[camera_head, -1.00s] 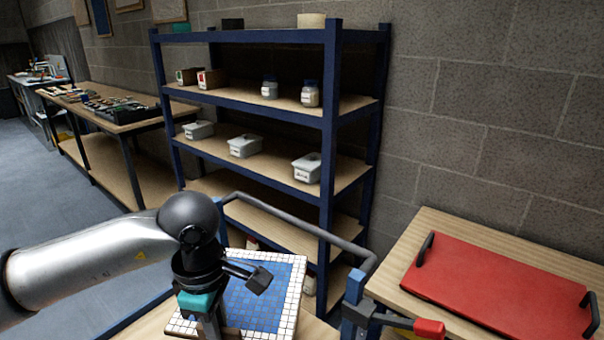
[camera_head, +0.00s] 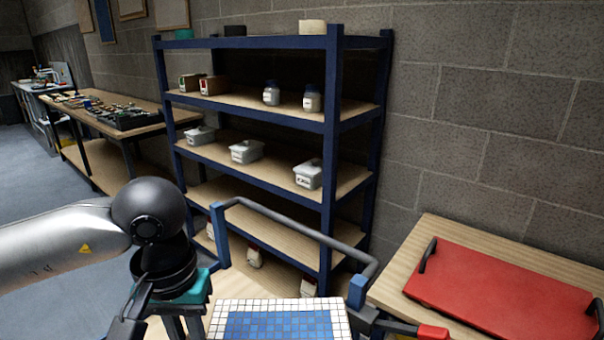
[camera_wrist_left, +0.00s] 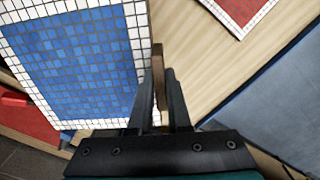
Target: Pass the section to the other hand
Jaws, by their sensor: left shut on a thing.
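The section (camera_head: 280,322) is a flat board with blue tiles and a white tiled border. It shows at the bottom of the head view, cut off by the frame edge. In the left wrist view the section (camera_wrist_left: 75,65) fills the upper left, beside my fingers. My left gripper (camera_wrist_left: 163,85) is shut on a narrow brown wooden strip, which appears to be part of the section. Whether the strip joins the board is partly hidden by the fingers. In the head view the left gripper's body (camera_head: 180,315) is left of the section. My right gripper is not in view.
A red panel with white tiled edging (camera_wrist_left: 240,8) lies on a wooden surface in the left wrist view. A red board with black handles (camera_head: 500,295) lies on a bench at right. A blue shelving rack (camera_head: 335,150) and a bent grey rail (camera_head: 300,228) stand ahead.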

